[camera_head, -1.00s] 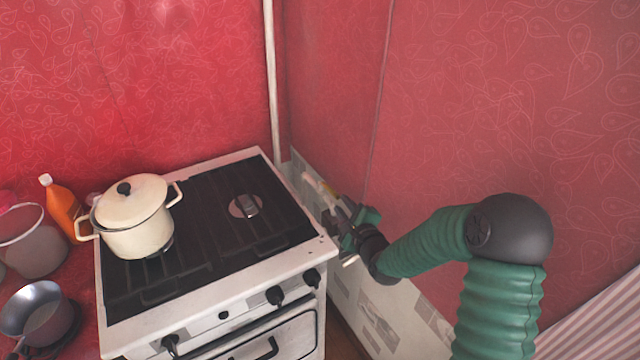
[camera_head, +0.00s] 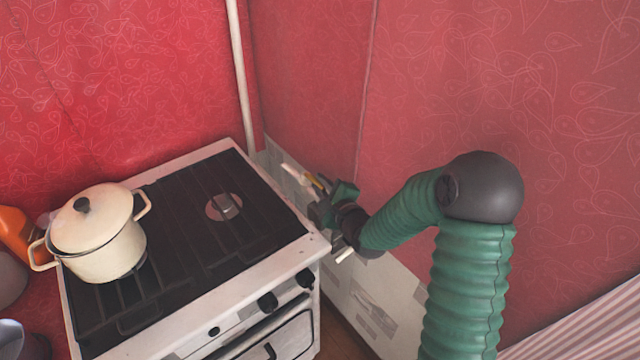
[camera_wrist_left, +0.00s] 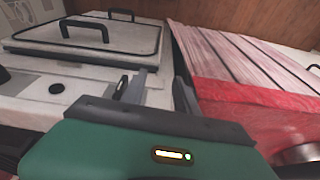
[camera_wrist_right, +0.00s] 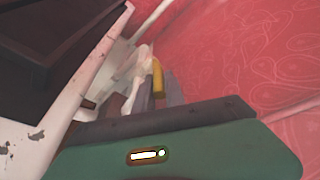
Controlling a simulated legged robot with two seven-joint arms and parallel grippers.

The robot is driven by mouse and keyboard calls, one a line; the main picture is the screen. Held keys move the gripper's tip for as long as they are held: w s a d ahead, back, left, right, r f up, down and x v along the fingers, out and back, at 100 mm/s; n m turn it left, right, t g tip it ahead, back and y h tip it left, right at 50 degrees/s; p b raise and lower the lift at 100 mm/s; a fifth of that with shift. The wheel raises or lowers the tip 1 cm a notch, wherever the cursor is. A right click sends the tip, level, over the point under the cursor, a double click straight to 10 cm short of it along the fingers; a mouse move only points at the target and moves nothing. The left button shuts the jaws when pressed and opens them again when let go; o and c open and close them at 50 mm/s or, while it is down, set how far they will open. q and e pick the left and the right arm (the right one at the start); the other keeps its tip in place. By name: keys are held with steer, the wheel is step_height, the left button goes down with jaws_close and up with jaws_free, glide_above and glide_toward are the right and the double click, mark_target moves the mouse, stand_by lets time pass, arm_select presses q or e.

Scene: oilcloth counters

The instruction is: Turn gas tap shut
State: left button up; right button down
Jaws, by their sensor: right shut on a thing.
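The gas tap's yellow handle (camera_head: 319,182) sits on a pale pipe in the narrow gap between the stove and the right wall. In the right wrist view the yellow handle (camera_wrist_right: 157,80) stands between my right fingers, with the whitish pipe beyond. My right gripper (camera_head: 322,199) reaches down beside the stove's right edge and is shut on the handle; its fingers also show in the right wrist view (camera_wrist_right: 158,95). The exact angle of the handle is hard to tell. My left gripper (camera_wrist_left: 159,90) is open and empty in the left wrist view, out of the head view.
The white stove (camera_head: 316,246) stands left of my right arm, with a cream lidded pot (camera_head: 105,250) on its left side. The red wall (camera_head: 480,90) is close on the right. An orange bottle (camera_head: 17,232) stands at far left. Red cloth (camera_wrist_left: 265,105) lies near my left gripper.

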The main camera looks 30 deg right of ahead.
steer(key=shift+w+a+r, duration=0.1)
steer(key=shift+a, duration=0.2)
stand_by(1.1)
steer(key=shift+d, duration=0.1)
